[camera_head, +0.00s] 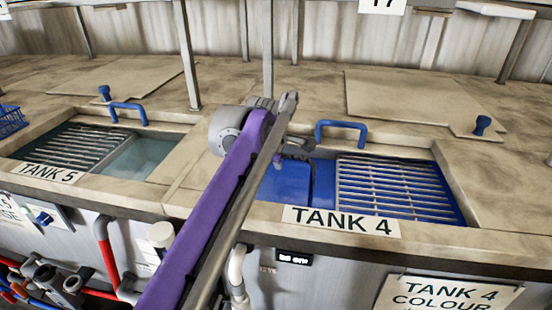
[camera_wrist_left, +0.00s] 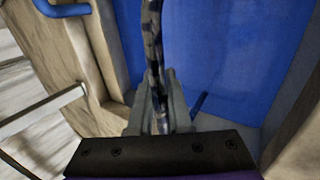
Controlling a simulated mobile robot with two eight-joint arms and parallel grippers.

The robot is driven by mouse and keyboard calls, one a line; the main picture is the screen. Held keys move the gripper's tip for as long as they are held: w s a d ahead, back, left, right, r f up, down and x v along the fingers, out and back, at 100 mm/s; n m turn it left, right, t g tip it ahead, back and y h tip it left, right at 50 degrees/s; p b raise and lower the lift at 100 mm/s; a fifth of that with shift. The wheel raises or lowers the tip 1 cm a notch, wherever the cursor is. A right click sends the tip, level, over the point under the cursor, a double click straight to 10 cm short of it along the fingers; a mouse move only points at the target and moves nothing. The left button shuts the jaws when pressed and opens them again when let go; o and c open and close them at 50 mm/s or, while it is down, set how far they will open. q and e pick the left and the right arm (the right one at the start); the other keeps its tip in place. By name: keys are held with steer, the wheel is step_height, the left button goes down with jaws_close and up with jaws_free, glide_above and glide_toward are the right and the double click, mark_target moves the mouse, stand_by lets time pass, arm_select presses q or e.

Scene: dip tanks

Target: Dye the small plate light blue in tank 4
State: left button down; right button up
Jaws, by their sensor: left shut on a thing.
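Tank 4 (camera_head: 455,185) is an open basin with deep blue liquid (camera_head: 283,183); its name is on a white sign (camera_head: 341,221) at the front rim. My left gripper (camera_head: 296,150), on a purple arm, is over the left part of this tank. In the left wrist view the left gripper (camera_wrist_left: 156,118) is shut on a thin, curved, mottled dark-grey piece (camera_wrist_left: 153,45). This may be the small plate seen edge-on; I cannot tell. The blue liquid also shows in the left wrist view (camera_wrist_left: 225,55). In the head view the arm hides the held piece. My right gripper is not in view.
A metal slatted grating (camera_head: 395,187) fills the right part of tank 4. A blue handle (camera_head: 341,125) stands behind it, and a blue knob (camera_head: 481,124) to the right. Tank 5 (camera_head: 140,160), with greenish liquid and a grating, lies left. Metal posts (camera_head: 187,60) rise behind.

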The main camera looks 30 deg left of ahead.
mark_target(292, 158)
arm_select(q)
steer(key=shift+w+d, duration=0.2)
steer(key=shift+d, duration=0.4)
steer(key=shift+w+d+r+p, duration=0.1)
steer(key=shift+w+d+p, duration=0.1)
steer(key=shift+d, duration=0.4)
steer(key=shift+w+d+p, duration=0.1)
steer(key=shift+d+p, duration=0.05)
steer(key=shift+d, duration=0.45)
steer(key=shift+s+a+p, duration=0.15)
steer(key=shift+a+p, duration=0.15)
steer(key=shift+a, duration=0.35)
steer(key=shift+s+a+p, duration=0.15)
steer(key=shift+a+p, duration=0.15)
steer(key=shift+a, duration=0.3)
